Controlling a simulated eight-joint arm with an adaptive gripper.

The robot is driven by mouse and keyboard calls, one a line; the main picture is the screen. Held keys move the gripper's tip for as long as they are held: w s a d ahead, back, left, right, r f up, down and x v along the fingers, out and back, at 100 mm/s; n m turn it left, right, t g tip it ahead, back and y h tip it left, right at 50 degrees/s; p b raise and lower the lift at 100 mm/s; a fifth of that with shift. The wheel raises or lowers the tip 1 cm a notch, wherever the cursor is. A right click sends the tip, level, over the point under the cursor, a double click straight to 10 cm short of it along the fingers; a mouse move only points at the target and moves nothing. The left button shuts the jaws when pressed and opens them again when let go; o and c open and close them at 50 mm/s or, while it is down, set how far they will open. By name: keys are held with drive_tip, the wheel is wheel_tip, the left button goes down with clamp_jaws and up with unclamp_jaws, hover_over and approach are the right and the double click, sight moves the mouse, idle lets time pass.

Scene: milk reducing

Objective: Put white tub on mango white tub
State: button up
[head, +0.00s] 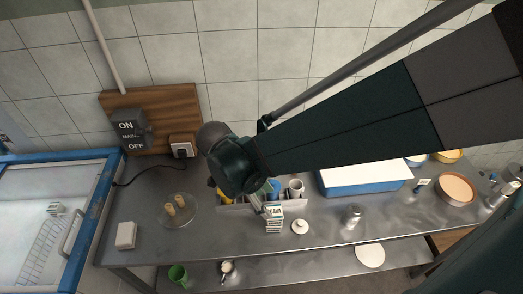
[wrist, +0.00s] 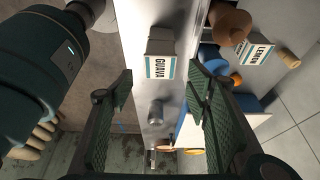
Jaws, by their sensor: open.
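My gripper (wrist: 160,76) is open, its two green-black fingers spread wide in the wrist view. A white tub with a blue-edged GUAVA label (wrist: 159,67) shows between and beyond the fingertips, and the gripper does not hold it. A second white tub labelled LEMON (wrist: 257,51) lies to the right of it. In the head view, my gripper (head: 256,203) hangs over the table beside white labelled tubs (head: 274,219) whose words are too small to read. A plain white tub-like block (head: 126,235) is at the table's left end. I cannot make out a mango label.
A grey organizer (head: 235,208) with cups stands behind the tubs. A round white lidded item (head: 300,227) and a metal canister (head: 352,216) stand to the right. A blue-sided white box (head: 365,180) is farther back. A glass plate with yellow pieces (head: 176,211) sits left; bare metal lies between.

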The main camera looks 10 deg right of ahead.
drive_tip(key=shift+v, duration=1.4)
drive_tip(key=s+d+r+n+t+y, duration=0.1)
drive_tip(key=d+r+n+t+y, duration=0.1)
drive_tip(key=d+r+n, duration=0.4)
drive_tip(key=s+d+r+n+t+y, duration=0.1)
drive_tip(key=d+r+n+t, duration=0.4)
drive_tip(key=d+n, duration=0.6)
drive_tip(key=shift+d+r+n+y, duration=0.2)
drive_tip(key=shift+r+n+y, duration=0.4)
drive_tip(key=shift+r, duration=0.5)
drive_tip(key=shift+s, duration=0.1)
